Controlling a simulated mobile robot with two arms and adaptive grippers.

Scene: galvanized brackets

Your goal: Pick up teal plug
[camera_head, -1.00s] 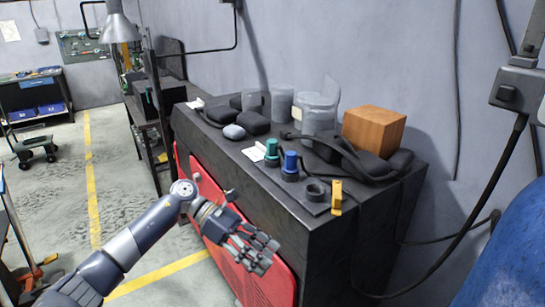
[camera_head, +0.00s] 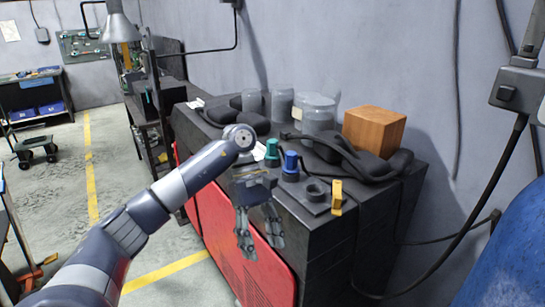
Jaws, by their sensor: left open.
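The teal plug (camera_head: 272,148) stands upright on the black cabinet top, just left of a blue plug (camera_head: 291,161). Its lower part is close behind my left wrist in the picture. My left gripper (camera_head: 260,244) hangs fingers-down in front of the cabinet's front face, below and nearer than the teal plug. Its fingers are spread and nothing is between them. My right gripper is not in view.
The black cabinet (camera_head: 377,215) has a red front. On its top are a dark ring (camera_head: 314,191), a yellow piece (camera_head: 337,195), a wooden block (camera_head: 374,131), clear jars (camera_head: 318,116) and black cables. A wall stands behind.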

